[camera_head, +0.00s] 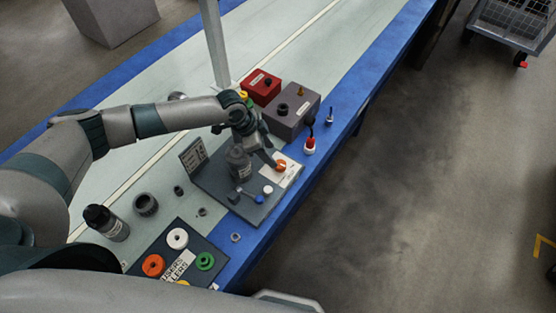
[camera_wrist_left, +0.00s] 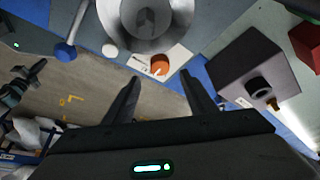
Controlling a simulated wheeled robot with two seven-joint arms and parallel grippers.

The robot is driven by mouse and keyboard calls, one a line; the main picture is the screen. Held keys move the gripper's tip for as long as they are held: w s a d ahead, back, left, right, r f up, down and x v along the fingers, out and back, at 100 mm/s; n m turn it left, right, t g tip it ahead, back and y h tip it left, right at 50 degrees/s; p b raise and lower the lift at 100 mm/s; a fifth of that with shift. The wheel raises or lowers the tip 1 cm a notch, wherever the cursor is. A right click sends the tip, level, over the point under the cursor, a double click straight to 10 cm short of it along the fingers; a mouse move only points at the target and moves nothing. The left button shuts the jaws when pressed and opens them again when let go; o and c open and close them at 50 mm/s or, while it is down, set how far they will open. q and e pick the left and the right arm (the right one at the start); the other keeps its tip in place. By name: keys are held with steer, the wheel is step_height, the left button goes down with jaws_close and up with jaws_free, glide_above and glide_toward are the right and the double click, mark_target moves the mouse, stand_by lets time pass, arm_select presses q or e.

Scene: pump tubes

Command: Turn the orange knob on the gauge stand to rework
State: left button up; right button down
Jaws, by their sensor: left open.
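The orange knob (camera_head: 281,164) sits on a white label plate at the right end of the dark grey gauge stand (camera_head: 215,182). In the left wrist view the orange knob (camera_wrist_left: 160,65) has a white pointer mark, and the label text is too small to read. My left gripper (camera_head: 270,160) is above the stand beside the knob. In the left wrist view my left gripper (camera_wrist_left: 160,85) is open and empty, its fingers apart with the knob framed just beyond their tips. I cannot tell the remaining gap. My right gripper is not seen.
A grey cylinder (camera_head: 238,162), a white button (camera_head: 268,190) and a blue-knobbed lever (camera_head: 259,199) are on the stand. A grey box (camera_head: 290,112) and red box (camera_head: 260,88) stand behind. A red-and-white part (camera_head: 310,146) is close on the right, near the table's blue edge.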

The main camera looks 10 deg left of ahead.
mark_target(278, 162)
arm_select(q)
steer(key=p+x, duration=0.1)
steer(key=x, duration=0.6)
steer(key=shift+d+f, duration=0.1)
steer(key=shift+f, duration=0.25)
steer(key=c, duration=1)
